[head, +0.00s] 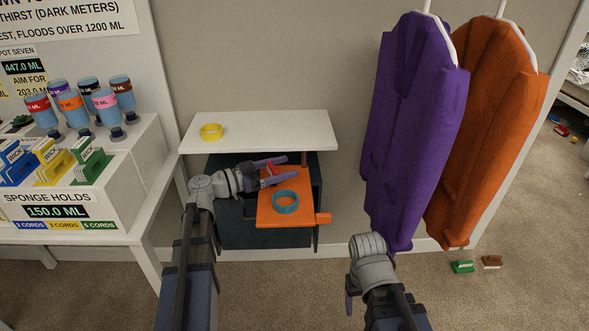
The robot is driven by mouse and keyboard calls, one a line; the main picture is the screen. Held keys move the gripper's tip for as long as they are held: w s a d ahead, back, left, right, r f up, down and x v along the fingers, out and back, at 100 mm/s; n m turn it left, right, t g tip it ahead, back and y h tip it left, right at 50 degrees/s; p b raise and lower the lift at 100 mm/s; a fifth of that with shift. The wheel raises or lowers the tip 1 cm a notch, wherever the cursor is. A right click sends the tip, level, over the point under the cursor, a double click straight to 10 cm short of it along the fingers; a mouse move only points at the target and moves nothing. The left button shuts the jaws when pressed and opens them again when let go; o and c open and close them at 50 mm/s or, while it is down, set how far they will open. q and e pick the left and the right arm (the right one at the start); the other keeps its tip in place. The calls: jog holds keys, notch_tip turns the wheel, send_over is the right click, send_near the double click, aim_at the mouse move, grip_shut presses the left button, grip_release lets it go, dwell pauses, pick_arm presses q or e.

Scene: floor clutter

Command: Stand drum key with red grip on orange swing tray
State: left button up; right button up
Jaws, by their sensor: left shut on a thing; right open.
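The orange swing tray (303,213) sticks out below a white shelf, in front of a dark cabinet. My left gripper (289,168) reaches over the back of the tray from the left. A small red part of the drum key (271,169) shows between its fingers, and the gripper is shut on it. The rest of the key is hidden by the fingers, so I cannot tell whether it touches the tray. My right gripper (351,288) is low at the front, mostly hidden by its own wrist; it is open and away from the tray.
A teal ring (285,208) lies on the tray's middle. A yellow ring (210,132) lies on the white shelf (270,130) above. Purple (405,130) and orange (480,140) garments hang at right. A white table with bottles stands at left.

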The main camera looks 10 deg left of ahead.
aim_at(294, 182)
pick_arm(q)
jog(key=x, duration=0.4)
jog(key=shift+d, duration=0.1)
jog(key=shift+s+a+f+b, duration=0.1)
jog(key=shift+a+f+b, duration=0.1)
jog(key=shift+f+b, duration=0.55)
jog(key=shift+f, duration=0.2)
jog(key=o, duration=1.3)
jog(key=shift+r, duration=0.15)
jog(key=shift+s+a+r, duration=0.1)
jog(key=shift+r, duration=0.05)
jog(key=v, duration=1.1)
jog(key=shift+s+a, duration=0.2)
jog(key=shift+a, duration=0.15)
